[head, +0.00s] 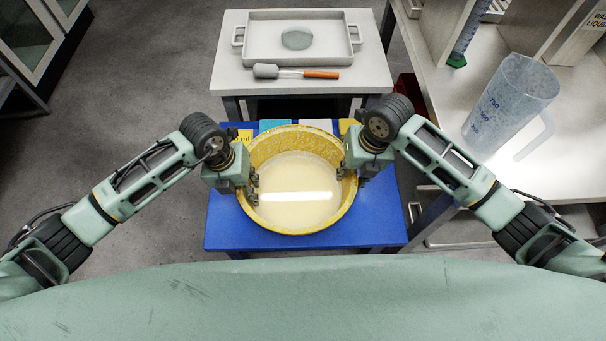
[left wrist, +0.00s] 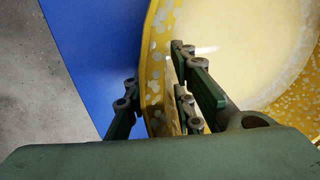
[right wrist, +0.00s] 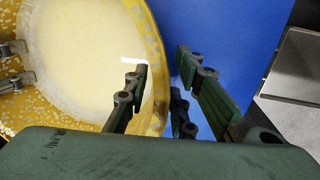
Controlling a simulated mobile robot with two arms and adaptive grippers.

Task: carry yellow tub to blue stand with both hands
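The round yellow speckled tub (head: 265,150), with pale liquid in it, stands on the blue stand (head: 226,228) in the middle of the head view. My left gripper (head: 252,188) is at the tub's left rim. In the left wrist view its fingers (left wrist: 158,92) are apart on either side of the tub wall, with blue showing outside the rim. My right gripper (head: 344,174) is at the right rim. In the right wrist view its fingers (right wrist: 160,90) are spread around the wall, with a gap outside it. The tub's underside is hidden.
A worktop at right holds a clear jug (head: 510,100). Coloured blocks lie behind the tub. Grey floor is free at left.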

